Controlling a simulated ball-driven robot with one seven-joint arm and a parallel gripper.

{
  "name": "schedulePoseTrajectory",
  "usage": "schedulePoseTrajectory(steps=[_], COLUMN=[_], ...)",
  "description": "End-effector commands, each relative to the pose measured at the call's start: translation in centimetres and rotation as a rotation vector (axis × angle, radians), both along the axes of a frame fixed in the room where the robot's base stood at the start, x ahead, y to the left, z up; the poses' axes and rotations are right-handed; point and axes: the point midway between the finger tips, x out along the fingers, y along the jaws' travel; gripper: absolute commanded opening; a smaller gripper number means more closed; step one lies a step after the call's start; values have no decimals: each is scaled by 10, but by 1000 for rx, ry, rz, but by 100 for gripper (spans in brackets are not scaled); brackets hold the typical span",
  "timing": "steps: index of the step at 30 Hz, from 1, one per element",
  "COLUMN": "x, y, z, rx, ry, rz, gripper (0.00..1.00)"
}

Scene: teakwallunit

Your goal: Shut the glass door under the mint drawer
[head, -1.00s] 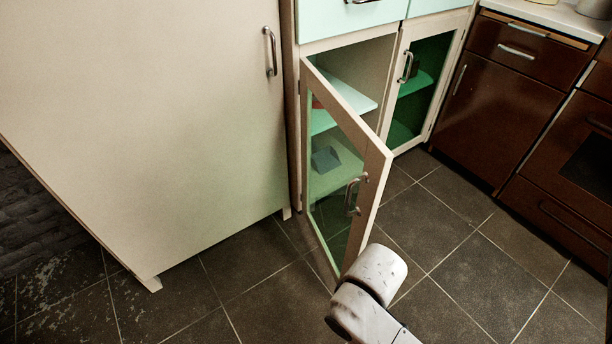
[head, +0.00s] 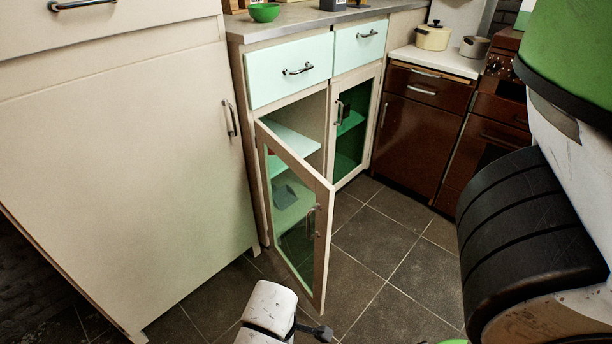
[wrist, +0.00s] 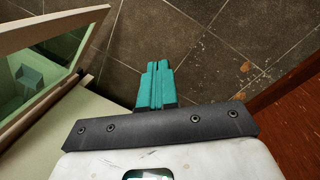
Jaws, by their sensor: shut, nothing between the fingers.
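The glass door (head: 296,215) under the left mint drawer (head: 290,72) stands wide open. It has a cream frame, a metal handle (head: 311,222) and its hinge side at the left. Shelves show in the open cabinet. In the wrist view the framed glass (wrist: 50,65) is at the left, apart from the fingers. My gripper (wrist: 157,66) has teal fingers, shut and empty, over the dark floor. In the head view my arm is low, in front of the door's lower free corner; the fingers are not clear there.
The right glass door (head: 352,125) is shut. A tall cream cabinet (head: 120,170) stands close at the left. Brown cabinets (head: 415,135) stand at the right. Tiled floor (head: 385,250) is free right of the open door. A green bowl (head: 264,12) sits on the counter.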

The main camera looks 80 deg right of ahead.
Motion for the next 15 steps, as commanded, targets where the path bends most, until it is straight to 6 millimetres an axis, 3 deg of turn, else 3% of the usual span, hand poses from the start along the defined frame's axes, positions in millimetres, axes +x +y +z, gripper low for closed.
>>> schedulePoseTrajectory(steps=[1,15], x=[3,26], y=[-4,-51], z=[23,145], rx=[-12,-135], ry=[16,259], rz=[16,239], gripper=[0,0])
